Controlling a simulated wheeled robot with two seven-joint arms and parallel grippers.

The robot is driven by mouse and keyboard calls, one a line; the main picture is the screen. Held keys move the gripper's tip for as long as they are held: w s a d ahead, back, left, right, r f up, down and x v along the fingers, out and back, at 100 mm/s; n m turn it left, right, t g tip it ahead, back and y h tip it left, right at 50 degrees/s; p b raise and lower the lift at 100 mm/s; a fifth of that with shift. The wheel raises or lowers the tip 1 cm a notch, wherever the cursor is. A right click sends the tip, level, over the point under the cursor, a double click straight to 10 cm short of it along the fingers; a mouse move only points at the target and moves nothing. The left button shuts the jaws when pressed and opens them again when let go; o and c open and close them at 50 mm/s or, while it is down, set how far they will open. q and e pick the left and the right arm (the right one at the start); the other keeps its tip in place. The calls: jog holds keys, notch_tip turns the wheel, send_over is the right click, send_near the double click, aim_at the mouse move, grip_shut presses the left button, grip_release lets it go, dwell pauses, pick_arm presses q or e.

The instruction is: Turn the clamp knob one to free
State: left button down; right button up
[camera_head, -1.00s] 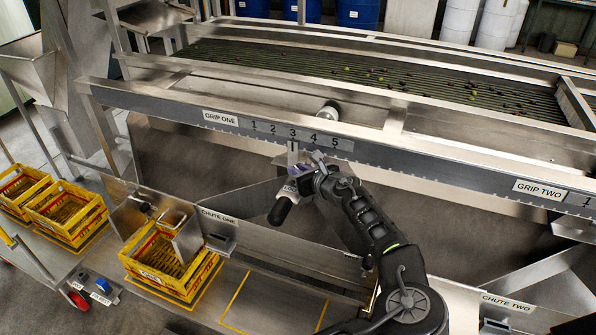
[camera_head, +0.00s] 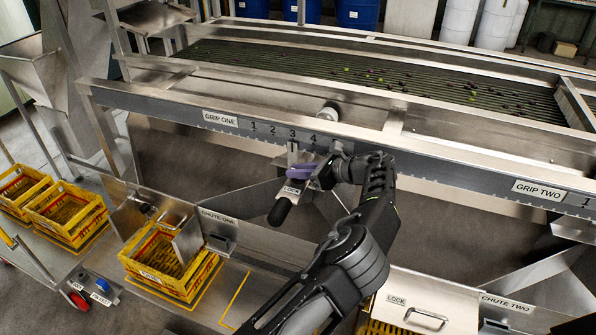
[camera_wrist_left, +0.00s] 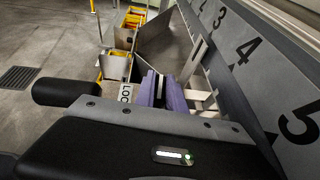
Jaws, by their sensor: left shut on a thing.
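My left gripper (camera_head: 298,172) reaches the carriage below the GRIP ONE scale in the head view. Its purple fingers (camera_wrist_left: 170,92) are closed on a narrow dark and light piece (camera_wrist_left: 158,85), seemingly the clamp knob, which they mostly hide. Beside it a black handle (camera_head: 280,211) hangs down, with a white LOCK label (camera_head: 291,190) at its upper end. The handle also shows at left in the left wrist view (camera_wrist_left: 60,92). The carriage pointer (camera_head: 293,149) stands under the 3. I cannot tell the knob's angle. My right gripper is out of view.
The GRIP ONE rail (camera_head: 180,110) runs right above the gripper. CHUTE ONE (camera_head: 218,219) and a yellow crate (camera_head: 170,262) lie lower left. A metal lid with a handle (camera_head: 428,314) is at lower right. Open space lies below the carriage.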

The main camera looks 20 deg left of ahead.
pick_arm(q)
jog(key=shift+f, duration=0.3)
jog(key=c, duration=1.7)
grip_release()
jog(key=o, duration=0.3)
jog(key=shift+r, duration=0.1)
jog(key=p+v, duration=0.3)
jog(key=v, duration=0.4)
jog(key=shift+d+r, duration=0.2)
jog(key=shift+d, duration=0.15)
jog(key=shift+o, duration=0.4)
